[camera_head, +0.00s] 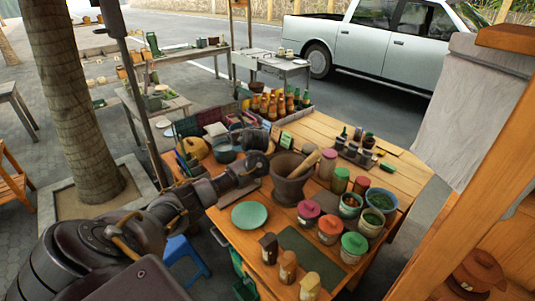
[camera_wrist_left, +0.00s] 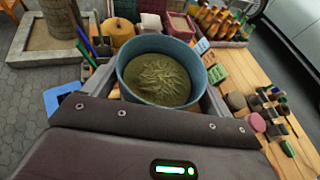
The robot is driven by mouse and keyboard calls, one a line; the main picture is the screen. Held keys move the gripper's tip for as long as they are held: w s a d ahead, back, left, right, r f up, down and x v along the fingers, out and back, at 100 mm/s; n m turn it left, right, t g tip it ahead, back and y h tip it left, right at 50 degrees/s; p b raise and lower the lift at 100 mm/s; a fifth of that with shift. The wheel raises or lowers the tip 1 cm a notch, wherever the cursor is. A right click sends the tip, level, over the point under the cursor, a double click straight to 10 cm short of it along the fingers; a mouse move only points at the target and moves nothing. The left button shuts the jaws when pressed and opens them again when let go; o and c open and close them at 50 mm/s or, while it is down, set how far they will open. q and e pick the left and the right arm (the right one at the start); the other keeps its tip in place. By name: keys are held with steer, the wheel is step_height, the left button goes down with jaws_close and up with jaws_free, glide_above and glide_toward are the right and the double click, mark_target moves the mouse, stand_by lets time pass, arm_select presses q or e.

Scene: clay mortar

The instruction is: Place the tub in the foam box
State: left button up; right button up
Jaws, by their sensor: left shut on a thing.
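The tub (camera_wrist_left: 128,87) is round and blue-grey with a mottled brown-green filling. It fills the middle of the left wrist view and looks level. My left gripper (camera_wrist_left: 160,100) is shut on it, with a pale finger at either side. In the head view the tub (camera_head: 224,155) shows partly, behind my dark left wrist, over the table's back left. I cannot tell how far it is above the surface. My right gripper is not in view.
A stone mortar (camera_head: 290,180) with a pestle stands right of my left arm. Several lidded jars (camera_head: 330,229) and a teal plate (camera_head: 249,215) are in front. A crate of bottles (camera_head: 268,106) stands behind, and a yellow-orange round thing (camera_wrist_left: 117,32) lies beyond the tub.

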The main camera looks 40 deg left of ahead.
arm_select(q)
steer(key=s+a+r+n+g+y, duration=0.1)
steer(key=s+a+r+n+g, duration=0.15)
steer(key=a, duration=0.55)
steer(key=d+f+m+t, duration=0.1)
steer(key=d, duration=0.1)
steer(key=w+d+f+m+t, duration=0.1)
steer(key=d+f, duration=0.1)
steer(key=d+f+m+t+h, duration=0.1)
steer(key=d+f, duration=0.1)
steer(key=shift+w+d, duration=0.4)
steer(key=s+d+r+m+t+h+b, duration=0.1)
steer(key=d+r+m+t+h, duration=0.2)
steer(key=d, duration=1.5)
steer(key=s+d+m+t+h+b, duration=0.1)
steer(key=s+d+m+t+h, duration=0.35)
steer(key=d, duration=1.25)
steer(key=s+d+f+m+g+h+b, duration=0.1)
steer(key=s+d+f+m+h+b, duration=0.1)
steer(key=d+f+b, duration=0.5)
steer(key=f+m+h+b, duration=0.1)
steer(key=h+b, duration=0.1)
steer(key=b, duration=0.3)
steer(key=shift+s+d+f+m, duration=0.2)
steer(key=shift+s+m, duration=0.2)
